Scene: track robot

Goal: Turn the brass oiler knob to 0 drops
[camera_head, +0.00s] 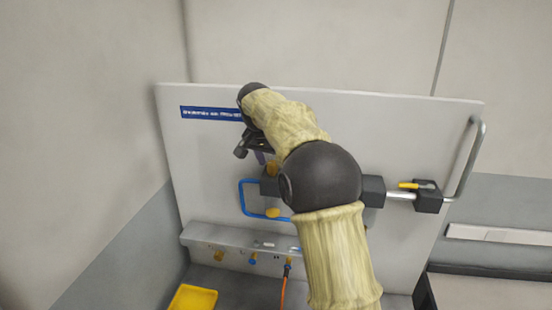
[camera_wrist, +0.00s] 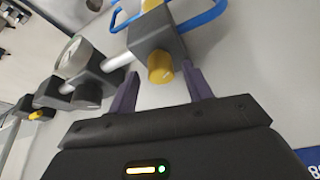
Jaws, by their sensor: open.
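The brass oiler knob (camera_wrist: 160,69) sits on a dark block (camera_wrist: 158,38) on the pipe. In the wrist view it shows between the tips of my gripper's two purple fingers (camera_wrist: 160,68), with a gap at each side. In the head view the knob (camera_head: 272,168) is partly behind my arm, on top of the dark block (camera_head: 268,187). My gripper (camera_head: 262,157) is open, just above and beside it. Whether the fingers reach fully around the knob, I cannot tell. No drop scale is readable.
A blue loop guard (camera_head: 243,197) stands around the lower brass part (camera_head: 272,213). A round gauge (camera_wrist: 76,55) and a yellow-lever valve (camera_head: 415,185) sit along the pipe. A metal ledge (camera_head: 205,238) with several fittings and a yellow tray (camera_head: 193,299) are below.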

